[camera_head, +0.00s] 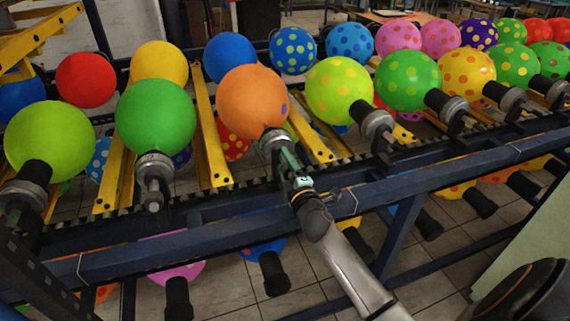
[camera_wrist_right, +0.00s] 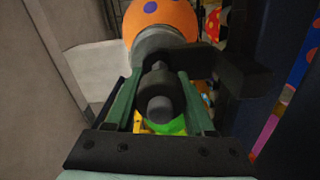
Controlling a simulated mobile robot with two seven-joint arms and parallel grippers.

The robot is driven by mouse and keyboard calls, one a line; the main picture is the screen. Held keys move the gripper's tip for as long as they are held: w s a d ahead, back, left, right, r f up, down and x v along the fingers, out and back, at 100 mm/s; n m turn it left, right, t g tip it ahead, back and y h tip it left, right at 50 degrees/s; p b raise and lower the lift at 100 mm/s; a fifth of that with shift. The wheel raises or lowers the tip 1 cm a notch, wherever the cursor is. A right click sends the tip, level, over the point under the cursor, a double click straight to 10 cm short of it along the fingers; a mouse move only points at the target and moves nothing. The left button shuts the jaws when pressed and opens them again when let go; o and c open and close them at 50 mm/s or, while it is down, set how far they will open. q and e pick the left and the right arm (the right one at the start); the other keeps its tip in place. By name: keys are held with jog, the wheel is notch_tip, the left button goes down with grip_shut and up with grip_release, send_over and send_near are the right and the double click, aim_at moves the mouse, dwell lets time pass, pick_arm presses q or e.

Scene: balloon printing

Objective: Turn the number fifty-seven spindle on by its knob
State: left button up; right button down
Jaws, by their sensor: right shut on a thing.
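An orange balloon (camera_head: 252,101) sits on a spindle (camera_head: 270,138) in the front row, and its lower part also shows in the wrist view (camera_wrist_right: 160,18). My right gripper (camera_head: 287,160) reaches this spindle from the front. In the right wrist view, its two green fingers (camera_wrist_right: 158,100) are on either side of the spindle's dark knob (camera_wrist_right: 160,106) and shut on it. No spindle number is readable, so I cannot confirm it is fifty-seven. My left gripper is not in view.
A green balloon (camera_head: 155,117) on its spindle stands to the left, and a yellow-green dotted balloon (camera_head: 338,90) to the right. A dark blue rail (camera_head: 140,257) runs below the spindles. A dark bracket (camera_wrist_right: 240,72) is close beside the knob.

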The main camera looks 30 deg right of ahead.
jog(key=shift+c, duration=1.3)
grip_release()
jog(key=v, duration=1.2)
jog(key=shift+s+b, duration=0.3)
jog(key=shift+f, duration=0.1)
